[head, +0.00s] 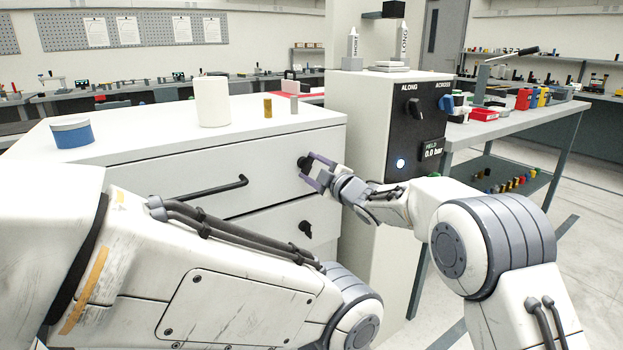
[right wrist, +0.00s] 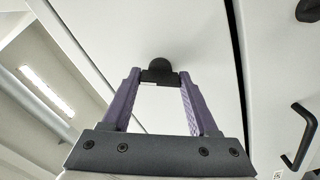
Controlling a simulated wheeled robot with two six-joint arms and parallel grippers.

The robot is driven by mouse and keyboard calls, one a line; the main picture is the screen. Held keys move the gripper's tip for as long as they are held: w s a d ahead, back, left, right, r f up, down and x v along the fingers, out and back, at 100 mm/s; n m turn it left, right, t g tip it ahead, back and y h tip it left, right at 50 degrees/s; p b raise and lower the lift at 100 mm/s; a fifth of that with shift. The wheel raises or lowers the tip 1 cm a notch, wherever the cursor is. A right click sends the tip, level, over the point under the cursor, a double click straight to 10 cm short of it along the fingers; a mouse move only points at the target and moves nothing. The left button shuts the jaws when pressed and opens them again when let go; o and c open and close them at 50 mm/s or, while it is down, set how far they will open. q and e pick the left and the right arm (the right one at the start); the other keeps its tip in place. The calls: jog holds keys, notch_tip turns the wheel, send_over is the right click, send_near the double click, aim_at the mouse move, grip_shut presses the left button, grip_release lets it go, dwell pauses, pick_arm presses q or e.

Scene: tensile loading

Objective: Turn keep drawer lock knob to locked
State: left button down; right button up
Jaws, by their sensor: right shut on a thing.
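A black lock knob (head: 304,163) sits on the upper drawer front (head: 270,172) of the white cabinet, near its right end. My right gripper (head: 314,172) is at this knob, with its purple fingers shut on it. In the right wrist view the knob (right wrist: 160,72) shows between the fingertips of the gripper (right wrist: 160,84), which partly cover it. I cannot tell from its angle whether it is locked. A second black knob (head: 305,229) is on the lower drawer front, free of any gripper. My left arm crosses the foreground; its gripper is out of view.
A black bar handle (head: 205,190) sticks out from the drawer front, left of the knobs. A control box with ALONG (head: 415,108) and ACROSS (head: 446,103) knobs stands right of the cabinet. A white cylinder (head: 212,101) and a blue-and-grey tub (head: 72,132) stand on the cabinet top.

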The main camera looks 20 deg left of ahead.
jog(key=shift+n+b, duration=2.15)
jog(key=shift+n, duration=0.75)
jog(key=o, duration=1.4)
jog(key=v, duration=1)
jog(key=shift+s+d+b, duration=0.15)
jog(key=shift+d+b, duration=0.05)
jog(key=shift+b, duration=0.1)
